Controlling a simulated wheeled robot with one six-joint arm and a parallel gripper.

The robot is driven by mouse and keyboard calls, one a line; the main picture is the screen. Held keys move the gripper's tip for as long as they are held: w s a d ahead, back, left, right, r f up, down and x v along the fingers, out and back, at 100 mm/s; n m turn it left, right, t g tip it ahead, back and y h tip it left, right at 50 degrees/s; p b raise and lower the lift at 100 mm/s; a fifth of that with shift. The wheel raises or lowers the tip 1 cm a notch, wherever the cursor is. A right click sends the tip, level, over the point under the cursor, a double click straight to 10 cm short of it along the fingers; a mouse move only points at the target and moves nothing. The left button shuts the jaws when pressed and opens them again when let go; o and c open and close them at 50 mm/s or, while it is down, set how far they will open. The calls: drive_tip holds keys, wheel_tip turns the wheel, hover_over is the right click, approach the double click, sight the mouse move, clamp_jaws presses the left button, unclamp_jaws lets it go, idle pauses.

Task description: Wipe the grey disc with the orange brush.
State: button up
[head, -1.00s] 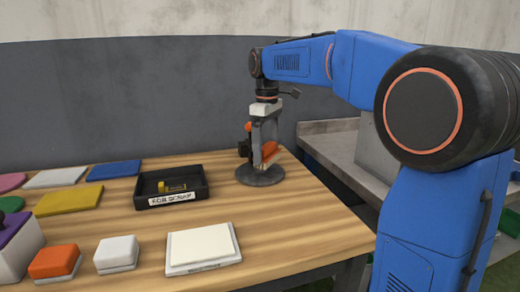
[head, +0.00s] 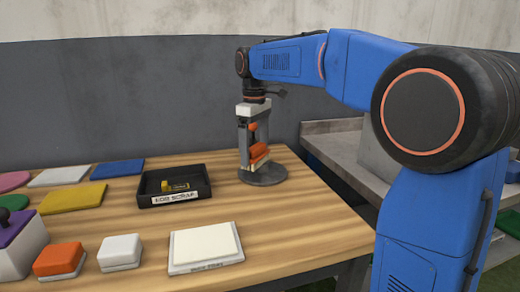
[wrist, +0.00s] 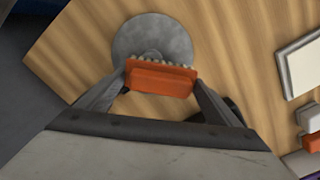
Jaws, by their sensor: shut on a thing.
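The orange brush (head: 258,154) is held between the fingers of my gripper (head: 254,152), which is shut on it. In the wrist view the brush (wrist: 160,79) lies across between the two fingertips, with its pale bristles along the far edge. The grey disc (head: 268,177) lies on the wooden table near its far right part, beneath the brush. In the wrist view the disc (wrist: 150,32) shows beyond the brush, which overlaps its near edge. I cannot tell whether the bristles touch the disc.
A black labelled tray (head: 173,199) with a small yellow thing stands left of the disc. A white pad (head: 205,246), a white block (head: 119,252) and an orange block (head: 60,260) are nearer. Several coloured flat pieces lie at the left. The table's right edge is close to the disc.

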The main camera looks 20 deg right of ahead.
drive_tip(key=shift+d+f, duration=0.1)
drive_tip(key=shift+d, duration=2.4)
wheel_tip(320, 180, up, 8)
drive_tip(key=shift+f, duration=4)
drive_tip(key=shift+r, duration=0.1)
